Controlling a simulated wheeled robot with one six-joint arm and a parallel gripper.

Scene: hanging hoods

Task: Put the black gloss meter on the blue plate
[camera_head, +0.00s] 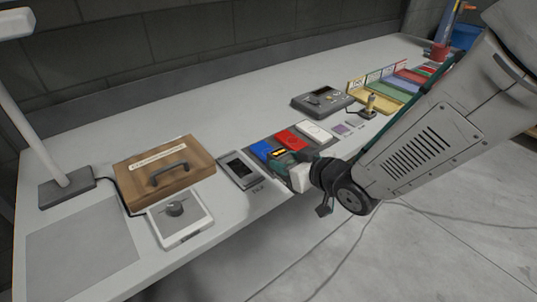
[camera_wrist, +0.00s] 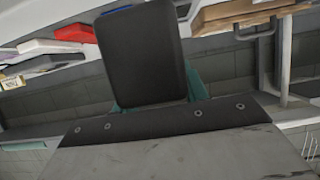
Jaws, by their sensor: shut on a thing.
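The black gloss meter (camera_wrist: 143,55) fills the upper middle of the wrist view as a dark rounded block between teal fingers. My gripper (camera_head: 284,156) is shut on it. In the head view, little of the gloss meter shows at the fingers. The blue plate (camera_head: 262,149) lies at the left of a row of coloured plates, just beyond and left of my gripper. A sliver of blue (camera_wrist: 118,9) shows behind the gloss meter in the wrist view. I cannot tell whether the gloss meter touches the blue plate.
A red plate (camera_head: 291,140) and a white plate (camera_head: 314,131) lie right of the blue one. A dark framed panel (camera_head: 240,170) lies to the left, then a wooden case (camera_head: 165,171) and a white dial box (camera_head: 179,217). A grey device (camera_head: 322,101) stands behind.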

